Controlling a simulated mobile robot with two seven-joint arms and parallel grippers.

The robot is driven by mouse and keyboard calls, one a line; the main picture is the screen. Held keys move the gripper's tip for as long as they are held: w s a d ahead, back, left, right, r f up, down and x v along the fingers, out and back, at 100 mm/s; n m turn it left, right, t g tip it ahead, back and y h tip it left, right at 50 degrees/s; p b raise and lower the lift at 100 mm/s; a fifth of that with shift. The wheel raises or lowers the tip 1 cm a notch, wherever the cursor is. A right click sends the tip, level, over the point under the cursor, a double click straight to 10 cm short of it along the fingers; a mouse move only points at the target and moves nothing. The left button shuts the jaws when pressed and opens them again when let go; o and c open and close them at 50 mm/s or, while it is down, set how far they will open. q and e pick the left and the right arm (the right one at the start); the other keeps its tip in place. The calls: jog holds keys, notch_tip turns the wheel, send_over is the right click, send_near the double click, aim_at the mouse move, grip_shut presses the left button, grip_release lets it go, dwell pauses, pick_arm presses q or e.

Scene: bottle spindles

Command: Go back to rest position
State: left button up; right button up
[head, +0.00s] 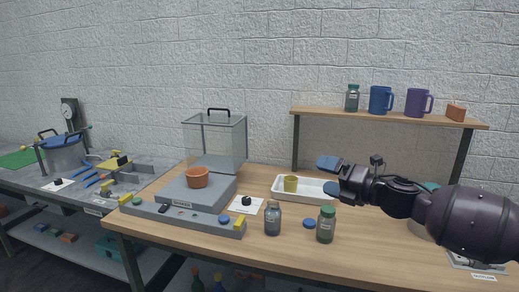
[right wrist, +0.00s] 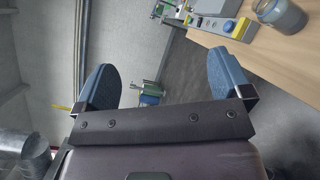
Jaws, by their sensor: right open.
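My right gripper (head: 330,176) reaches in from the right above the table and behind the bottles; its two blue fingers are apart with nothing between them. In the right wrist view the open fingers (right wrist: 158,82) also show empty. A grey-blue bottle without a visible cap (head: 272,220) stands upright near the table's front. A green-capped bottle (head: 326,226) stands upright to its right. A round blue lid (head: 309,223) lies flat between them. The gripper is apart from all of them. My left gripper is not in view.
A wooden table (head: 385,252) holds a white tray (head: 318,196) with a yellow cup (head: 290,184), and a grey scale (head: 182,218) with an orange bowl (head: 197,177). A shelf (head: 385,117) with mugs stands behind. A grey bench (head: 100,198) is at left.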

jog(key=s+a+f+m+t+h+b, duration=0.1)
jog(key=s+f+m+t+h, duration=0.3)
jog(key=f+m, duration=0.65)
jog(key=s+f+m+h+b, duration=0.2)
jog(key=s+f+m, duration=0.4)
jog(key=f+m, duration=0.45)
jog(key=s+d+f+m+g+h+b, duration=0.1)
jog(key=s+d+f+m, duration=0.4)
jog(key=s+f, duration=0.7)
jog(key=s+d+f+m+g+h+b, duration=0.1)
jog(key=s+d+f+m+g+h, duration=0.2)
jog(key=s+f, duration=0.9)
jog(key=s+d+m+h, duration=0.3)
jog(key=shift+s+d+f+m+h+b, duration=0.15)
jog(key=shift+s+f+m+h+b, duration=0.15)
jog(key=shift+m+b, duration=0.1)
